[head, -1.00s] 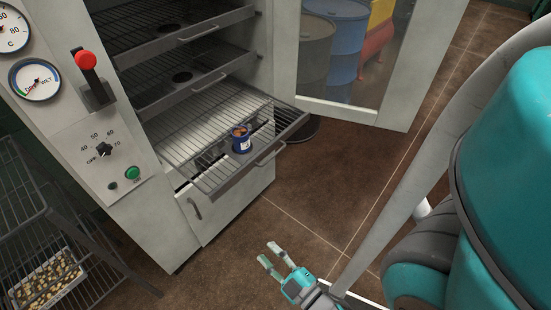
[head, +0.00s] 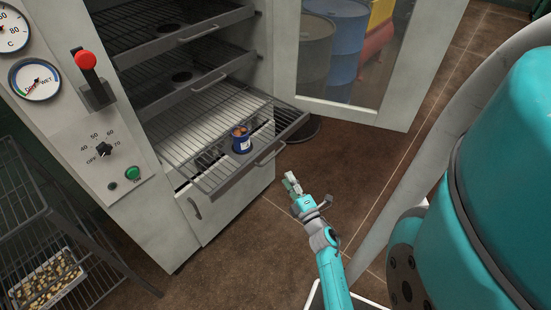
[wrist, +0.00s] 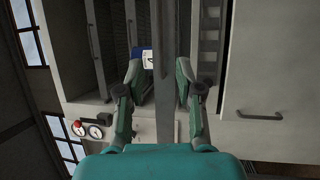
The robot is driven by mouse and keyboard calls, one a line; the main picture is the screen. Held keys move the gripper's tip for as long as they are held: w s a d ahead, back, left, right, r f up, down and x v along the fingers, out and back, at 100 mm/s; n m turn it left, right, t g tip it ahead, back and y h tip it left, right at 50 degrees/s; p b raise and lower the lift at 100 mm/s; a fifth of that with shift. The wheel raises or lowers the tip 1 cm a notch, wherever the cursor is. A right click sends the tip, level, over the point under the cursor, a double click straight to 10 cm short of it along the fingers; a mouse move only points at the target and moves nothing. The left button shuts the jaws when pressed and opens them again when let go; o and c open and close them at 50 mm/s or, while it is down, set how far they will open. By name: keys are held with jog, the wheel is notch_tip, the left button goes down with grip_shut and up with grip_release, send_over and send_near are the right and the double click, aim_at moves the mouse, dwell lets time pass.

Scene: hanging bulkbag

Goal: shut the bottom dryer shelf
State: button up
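The bottom dryer shelf (head: 215,178) is a wire rack pulled out of the grey dryer cabinet. Its front bar carries a handle (head: 270,154). A small blue tub (head: 241,143) with brownish contents stands on the rack. My gripper (head: 291,183) is in front of the shelf, just below and right of the handle in the head view, and looks apart from it. In the wrist view my gripper (wrist: 159,75) has its fingers spread. The shelf's front bar (wrist: 164,110) runs between them in the picture, with the tub (wrist: 147,59) behind. Nothing is held.
Two upper shelves (head: 180,35) sit inside the cabinet. The dryer door (head: 395,113) stands open to the right, with drums behind it. A lower panel with a handle (head: 194,208) is under the shelf. A wire rack (head: 40,215) stands left. The floor in front is clear.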

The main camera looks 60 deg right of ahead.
jog(key=x, duration=1)
jog(key=shift+w, duration=0.2)
jog(key=shift+d, duration=0.1)
grip_shut()
